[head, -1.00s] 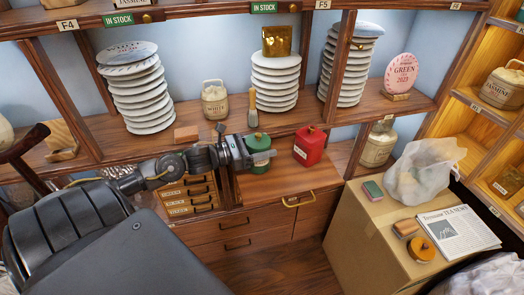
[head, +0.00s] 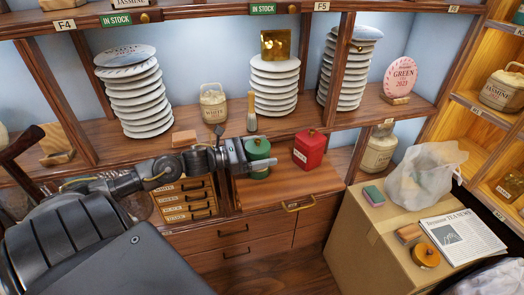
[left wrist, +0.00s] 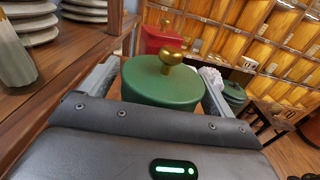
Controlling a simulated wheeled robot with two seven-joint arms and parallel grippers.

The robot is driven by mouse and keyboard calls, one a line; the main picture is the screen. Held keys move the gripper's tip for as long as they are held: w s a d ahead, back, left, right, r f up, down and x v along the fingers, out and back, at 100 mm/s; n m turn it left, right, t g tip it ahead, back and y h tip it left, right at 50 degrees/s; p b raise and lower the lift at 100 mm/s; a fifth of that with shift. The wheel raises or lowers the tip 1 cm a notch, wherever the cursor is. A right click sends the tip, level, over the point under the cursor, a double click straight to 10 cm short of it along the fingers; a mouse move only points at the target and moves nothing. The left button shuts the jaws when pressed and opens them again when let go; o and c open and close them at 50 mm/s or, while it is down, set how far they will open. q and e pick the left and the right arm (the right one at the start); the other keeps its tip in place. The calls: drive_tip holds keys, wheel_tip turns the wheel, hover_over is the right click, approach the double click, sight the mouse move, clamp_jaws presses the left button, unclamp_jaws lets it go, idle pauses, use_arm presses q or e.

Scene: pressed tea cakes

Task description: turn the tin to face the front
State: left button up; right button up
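The green tin (head: 257,158) with a gold knob stands upright on the wooden counter in the head view. My left gripper (head: 260,167) reaches it from the left, with one finger across its front. In the left wrist view the tin's green lid (left wrist: 162,82) fills the space between the two fingers (left wrist: 160,95), which look closed against its sides. The lower body is hidden by the gripper, and I see no label on it. My right gripper is not in view.
A red tin (head: 309,149) with a pale label stands close to the right of the green tin. Stacked plates (head: 274,85), a cream jar (head: 213,104) and a small brush (head: 251,112) stand on the shelf behind. A cardboard box (head: 367,228) stands at right.

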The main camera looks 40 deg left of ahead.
use_arm(q)
drive_tip(key=shift+s+a+f, duration=0.2)
drive_tip(key=shift+s+a, duration=0.2)
drive_tip(key=shift+s, duration=0.15)
drive_tip(key=b+v, duration=0.1)
drive_tip(key=v, duration=0.8)
drive_tip(key=shift+s+r+b, duration=0.25)
drive_tip(key=shift+b, duration=0.1)
drive_tip(key=shift+a, duration=0.1)
